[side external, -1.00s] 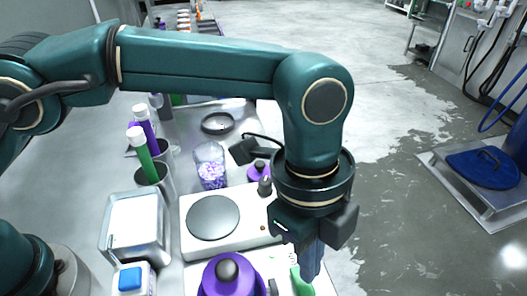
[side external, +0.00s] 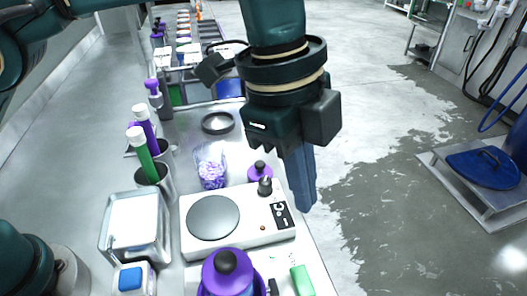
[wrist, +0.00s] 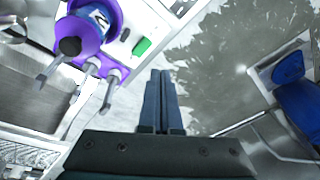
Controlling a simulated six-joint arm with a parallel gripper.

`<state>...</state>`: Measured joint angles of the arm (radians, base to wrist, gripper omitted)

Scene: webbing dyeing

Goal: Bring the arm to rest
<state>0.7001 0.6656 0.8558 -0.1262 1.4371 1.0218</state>
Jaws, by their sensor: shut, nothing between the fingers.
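My gripper (side external: 304,207) hangs in the air at the table's right edge, fingers down, to the right of the hot plate. In the wrist view my gripper (wrist: 167,74) shows its two fingers together with nothing between them. The hot plate (side external: 240,245) is white with a round grey top and stands on the table below and left of my gripper. A purple-lidded vessel (side external: 226,270) stands in front of it; it also shows at upper left in the wrist view (wrist: 105,15).
A green object (side external: 302,280) lies near the table edge. A glass beaker (side external: 211,168) with purple pieces, a small purple-based item (side external: 259,172), a black dish (side external: 218,123) and a metal tray (side external: 134,224) stand on the table. Open floor (side external: 370,150) lies to the right.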

